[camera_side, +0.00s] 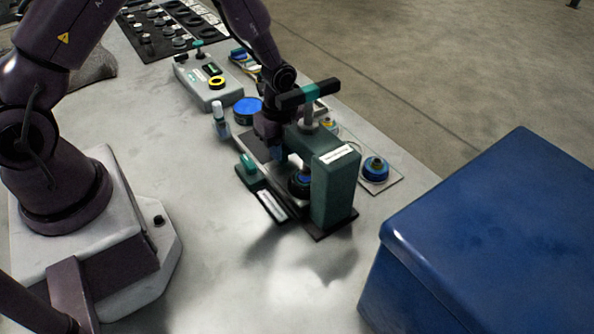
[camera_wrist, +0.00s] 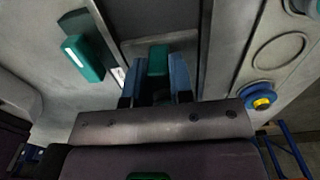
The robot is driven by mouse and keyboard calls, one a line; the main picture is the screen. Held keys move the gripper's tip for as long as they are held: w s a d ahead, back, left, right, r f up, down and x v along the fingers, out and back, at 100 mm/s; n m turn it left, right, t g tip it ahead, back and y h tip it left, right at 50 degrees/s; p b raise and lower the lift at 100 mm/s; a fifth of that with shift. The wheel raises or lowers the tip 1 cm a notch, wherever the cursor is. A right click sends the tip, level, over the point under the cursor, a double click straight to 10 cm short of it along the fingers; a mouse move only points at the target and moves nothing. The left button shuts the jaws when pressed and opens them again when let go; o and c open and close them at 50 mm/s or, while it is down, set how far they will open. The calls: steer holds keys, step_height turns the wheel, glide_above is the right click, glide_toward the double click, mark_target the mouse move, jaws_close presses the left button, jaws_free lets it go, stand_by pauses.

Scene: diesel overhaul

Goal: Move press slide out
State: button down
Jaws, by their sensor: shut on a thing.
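The press (camera_side: 333,188) is a dark green frame with a black and teal crossbar (camera_side: 303,95) on top. My gripper (camera_side: 280,155) is low behind the press in the side view, partly hidden by its frame. In the wrist view my gripper's blue fingers (camera_wrist: 160,75) are shut on a small green handle (camera_wrist: 158,58), which appears to belong to the press slide. The slide's grey metal (camera_wrist: 140,22) shows beyond the fingers. A dark round part with blue (camera_side: 299,184) sits under the press; how it rests on the slide cannot be told.
A teal lever (camera_side: 247,163) stands on a dark block beside the press; it also shows in the wrist view (camera_wrist: 84,58). A small bottle (camera_side: 220,120), a blue round tin (camera_side: 247,108) and a control box (camera_side: 207,85) are near. A blue crate (camera_side: 480,240) stands at right. The front table is clear.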

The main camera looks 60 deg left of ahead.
steer(key=shift+a, duration=2.15)
steer(key=shift+a, duration=2.25)
steer(key=shift+a, duration=1.7)
steer(key=c, duration=1.4)
jaws_free()
steer(key=shift+a, duration=0.2)
steer(key=shift+c, duration=0.2)
steer(key=o, duration=0.4)
steer(key=shift+d, duration=0.1)
steer(key=shift+r, duration=2.75)
